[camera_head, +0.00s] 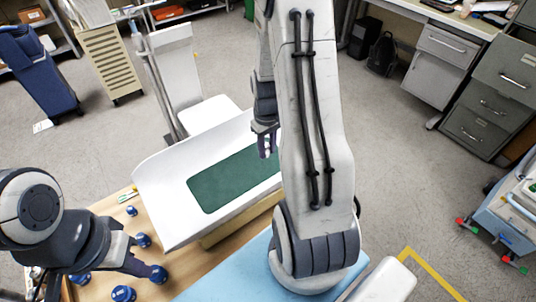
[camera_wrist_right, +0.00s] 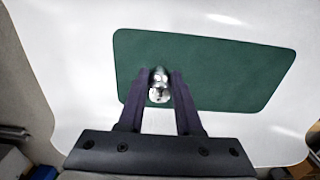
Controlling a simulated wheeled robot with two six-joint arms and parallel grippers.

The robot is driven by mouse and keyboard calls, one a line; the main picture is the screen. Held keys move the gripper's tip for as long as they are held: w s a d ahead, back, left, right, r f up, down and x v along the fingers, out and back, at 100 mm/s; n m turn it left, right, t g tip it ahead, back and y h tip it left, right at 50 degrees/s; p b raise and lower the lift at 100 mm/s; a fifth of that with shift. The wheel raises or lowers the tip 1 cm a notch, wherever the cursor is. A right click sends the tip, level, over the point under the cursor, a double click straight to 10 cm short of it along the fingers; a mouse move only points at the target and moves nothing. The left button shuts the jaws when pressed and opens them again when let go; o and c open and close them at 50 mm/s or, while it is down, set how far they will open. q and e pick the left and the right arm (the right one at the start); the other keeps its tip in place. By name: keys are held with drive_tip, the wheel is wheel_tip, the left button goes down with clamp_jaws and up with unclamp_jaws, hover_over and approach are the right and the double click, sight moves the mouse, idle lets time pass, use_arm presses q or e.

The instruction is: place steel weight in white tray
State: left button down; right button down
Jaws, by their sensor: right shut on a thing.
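The white tray (camera_head: 165,190) has a green mat (camera_head: 225,185) on its floor and stands on the table near its far side. My right gripper (camera_head: 267,146) is over the tray, partly hidden by my own arm. In the right wrist view my right gripper (camera_wrist_right: 159,90) is shut on the shiny steel weight (camera_wrist_right: 159,88), above the green mat (camera_wrist_right: 220,65). I cannot tell whether the weight touches the mat. My left gripper (camera_head: 145,267) is low at the left of the table near blue-topped items; its fingers look apart.
Several blue-capped items (camera_head: 123,293) stand on the wooden table (camera_head: 190,270) at the left. A light blue mat (camera_head: 235,280) lies in front of the tray. A white chair (camera_head: 208,113) stands behind the table. Grey drawer cabinets (camera_head: 490,100) are at the far right.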

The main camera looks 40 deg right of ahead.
sight(269, 156)
drive_tip(key=shift+d+f, duration=0.2)
drive_tip(key=shift+d, duration=0.15)
drive_tip(key=shift+f, duration=0.35)
drive_tip(key=shift+f+p, duration=0.3)
drive_tip(key=shift+f, duration=1.4)
drive_tip(key=shift+f, duration=0.1)
drive_tip(key=c, duration=0.6)
unclamp_jaws()
wheel_tip(269, 156, up, 12)
drive_tip(key=shift+r+b, duration=0.15)
drive_tip(key=shift+b, duration=0.35)
